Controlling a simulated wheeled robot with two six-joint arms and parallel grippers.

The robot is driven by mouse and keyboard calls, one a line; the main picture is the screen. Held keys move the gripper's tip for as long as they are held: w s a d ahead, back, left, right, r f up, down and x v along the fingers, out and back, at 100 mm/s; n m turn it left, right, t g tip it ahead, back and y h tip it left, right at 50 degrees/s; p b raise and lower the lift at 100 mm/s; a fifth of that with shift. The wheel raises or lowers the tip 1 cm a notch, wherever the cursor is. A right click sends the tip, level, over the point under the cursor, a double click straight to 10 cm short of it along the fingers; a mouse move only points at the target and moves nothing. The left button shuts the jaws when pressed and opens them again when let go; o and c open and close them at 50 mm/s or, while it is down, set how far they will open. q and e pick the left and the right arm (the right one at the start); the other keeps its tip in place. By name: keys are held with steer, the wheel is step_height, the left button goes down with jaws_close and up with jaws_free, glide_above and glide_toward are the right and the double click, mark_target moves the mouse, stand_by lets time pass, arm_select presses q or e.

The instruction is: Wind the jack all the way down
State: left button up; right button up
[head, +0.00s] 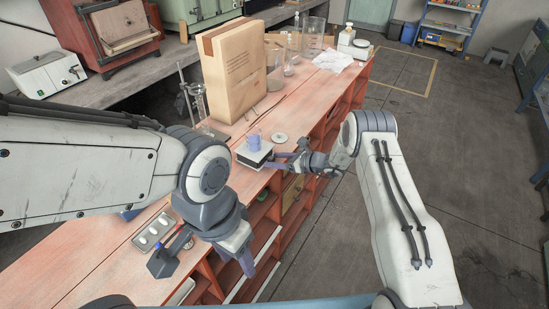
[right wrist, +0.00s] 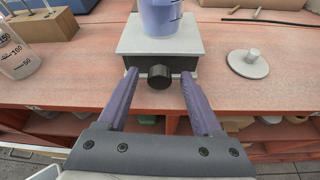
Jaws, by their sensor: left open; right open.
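The jack (head: 254,156) is a low, dark-sided lab jack with a pale square top plate, on the red bench in the head view. It fills the upper middle of the right wrist view (right wrist: 135,42), its black round knob (right wrist: 159,77) facing me. A blue, graduated beaker (head: 253,141) stands on its plate. My right gripper (right wrist: 159,80) is open, with one finger to each side of the knob; contact cannot be told. My left gripper (head: 245,262) is open, low over the bench's front edge, well apart from the jack.
A tall cardboard box (head: 232,75) stands behind the jack. A glass cylinder on a stand (head: 199,100) is left of it. A round disc with a knob (right wrist: 248,63) lies right of the jack. A grey tray (head: 154,232) lies near my left gripper.

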steer(key=shift+w+a+f, duration=0.1)
steer(key=shift+w+a, duration=0.05)
steer(key=shift+a, duration=0.1)
jaws_close()
steer(key=shift+a+f+n+b, duration=0.15)
steer(key=shift+n+b, duration=0.15)
steer(key=shift+b, duration=0.3)
steer(key=n+t+h+b, duration=0.1)
steer(key=n+t+b, duration=0.1)
steer(key=b, duration=0.4)
steer(key=shift+f+n, duration=0.15)
steer(key=shift+n, duration=0.15)
steer(key=shift+r+n+h+b, duration=0.25)
steer(key=shift+n+h+b, duration=0.05)
steer(key=shift+b, duration=0.45)
jaws_free()
